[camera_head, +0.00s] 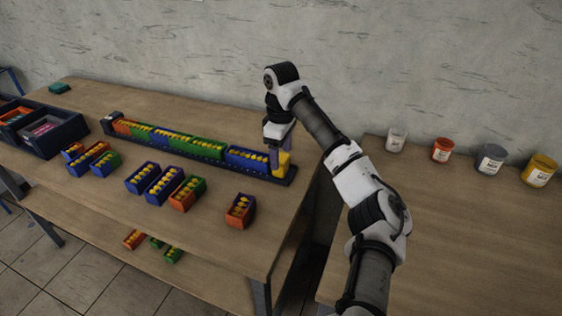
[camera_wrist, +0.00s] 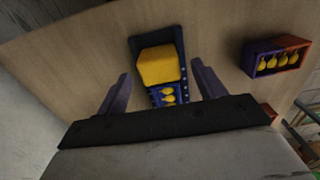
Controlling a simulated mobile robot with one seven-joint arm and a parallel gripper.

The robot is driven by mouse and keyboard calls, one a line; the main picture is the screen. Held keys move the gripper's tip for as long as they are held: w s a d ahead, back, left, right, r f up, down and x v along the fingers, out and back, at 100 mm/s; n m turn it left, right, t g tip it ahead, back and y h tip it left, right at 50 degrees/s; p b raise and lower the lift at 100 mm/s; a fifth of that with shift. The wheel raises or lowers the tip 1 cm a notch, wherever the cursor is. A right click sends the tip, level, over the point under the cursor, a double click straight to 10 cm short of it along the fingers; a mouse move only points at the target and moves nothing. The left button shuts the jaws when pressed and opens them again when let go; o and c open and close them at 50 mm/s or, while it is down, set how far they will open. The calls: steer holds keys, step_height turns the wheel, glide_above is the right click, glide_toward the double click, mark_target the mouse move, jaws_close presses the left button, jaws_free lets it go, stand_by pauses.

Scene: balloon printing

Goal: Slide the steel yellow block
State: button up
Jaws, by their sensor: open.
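The yellow block (camera_head: 283,163) sits at the right end of a long dark blue rail (camera_head: 220,160) on the left table. In the wrist view the yellow block (camera_wrist: 159,66) lies ahead of my gripper, with a blue block of yellow pieces (camera_wrist: 166,95) beside it in the rail. My gripper (camera_head: 275,157) points down over the rail's right end, at the yellow block. In the wrist view my gripper (camera_wrist: 160,82) is open, its two fingers apart on either side of the rail. I cannot tell whether a finger touches the block.
The rail holds a row of orange, green and blue blocks. Several coloured blocks (camera_head: 155,180) stand in front of it, and an orange-blue one (camera_head: 240,210) stands alone. A dark bin (camera_head: 45,130) is at far left. Paint jars (camera_head: 490,158) line the right table.

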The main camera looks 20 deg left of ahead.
mark_target(281, 157)
steer(key=shift+f, duration=1.85)
steer(key=c, duration=1.3)
steer(key=shift+w+p, duration=0.1)
steer(key=shift+p, duration=0.3)
steer(key=shift+c, duration=0.4)
